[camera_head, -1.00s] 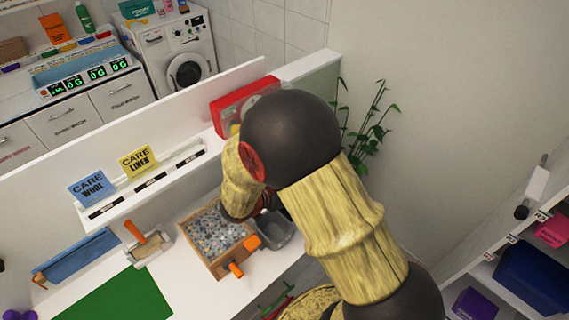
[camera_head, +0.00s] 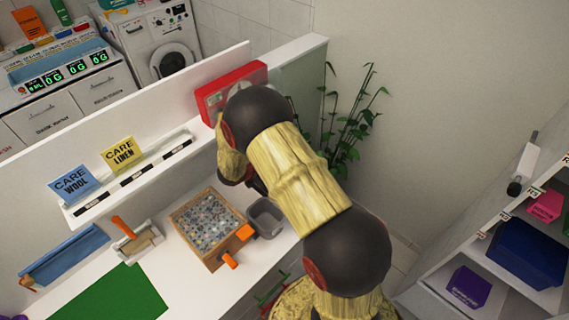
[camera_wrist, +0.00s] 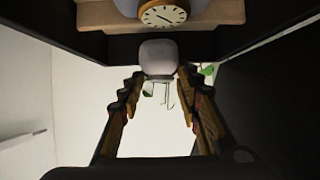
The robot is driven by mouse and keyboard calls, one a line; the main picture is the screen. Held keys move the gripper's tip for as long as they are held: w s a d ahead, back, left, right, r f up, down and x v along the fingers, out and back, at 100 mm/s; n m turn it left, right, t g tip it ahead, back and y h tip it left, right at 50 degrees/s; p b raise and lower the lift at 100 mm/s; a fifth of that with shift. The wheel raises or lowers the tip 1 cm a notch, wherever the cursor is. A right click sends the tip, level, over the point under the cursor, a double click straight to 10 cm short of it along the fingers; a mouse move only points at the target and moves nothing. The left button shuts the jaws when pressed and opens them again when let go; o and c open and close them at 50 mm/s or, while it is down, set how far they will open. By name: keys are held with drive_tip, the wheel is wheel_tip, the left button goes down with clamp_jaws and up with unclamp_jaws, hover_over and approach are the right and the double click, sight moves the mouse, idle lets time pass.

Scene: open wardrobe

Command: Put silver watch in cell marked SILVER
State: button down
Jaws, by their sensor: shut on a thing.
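In the wrist view my gripper (camera_wrist: 160,74) is shut on a pale grey, rounded piece (camera_wrist: 158,57) between its fingertips. I cannot tell whether this piece is part of the silver watch. Just beyond it is a round cream dial (camera_wrist: 163,14) with dark marks and a brownish rim, by a pale wooden surface. In the head view my bent arm covers my gripper, close to a red box (camera_head: 211,97) on the ledge. No cell marked SILVER can be read in either view.
On the white counter are a wooden tray of small stones (camera_head: 227,262), a grey bin (camera_head: 266,217), an orange-handled tool (camera_head: 137,240), a blue cloth (camera_head: 65,257) and a green mat (camera_head: 112,297). A plant (camera_head: 350,120) stands behind my arm. Shelves with boxes (camera_head: 528,252) are at right.

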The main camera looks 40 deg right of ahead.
drive_tip(key=shift+w+d+f, duration=0.1)
drive_tip(key=shift+w+f, duration=0.05)
drive_tip(key=shift+f, duration=0.1)
drive_tip(key=shift+w+f+b, duration=0.1)
drive_tip(key=shift+f+b, duration=0.2)
drive_tip(key=shift+f, duration=1.25)
drive_tip(key=shift+f, duration=0.1)
drive_tip(key=c, duration=1.3)
unclamp_jaws()
drive_tip(key=shift+o, duration=0.2)
drive_tip(key=p+v, duration=0.1)
drive_tip(key=v, duration=1.1)
